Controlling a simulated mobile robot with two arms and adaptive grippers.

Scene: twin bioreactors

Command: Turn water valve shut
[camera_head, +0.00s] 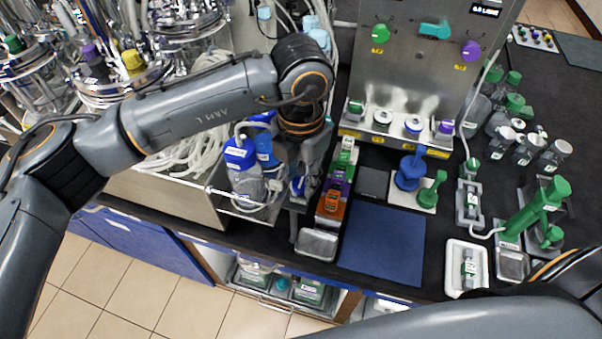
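My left arm reaches across from the left. My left gripper (303,178) points down beside blue-capped bottles (241,158) at the bench's front edge. A small blue part (297,187) shows at its fingers, partly hidden; I cannot tell whether they grip it. No label I can read marks the water valve. The steel panel (405,70) carries a green knob (381,33), a teal handle (436,30) lying sideways and a purple knob (470,51). My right arm crosses the bottom right; its gripper is out of view.
A row of green, purple and orange blocks (333,203) stands just right of my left gripper. A blue mat (384,246) lies bare on the bench. Blue and green stands, a white tray (451,269) and several bottles fill the right side. Steel vessels (110,70) crowd the back left.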

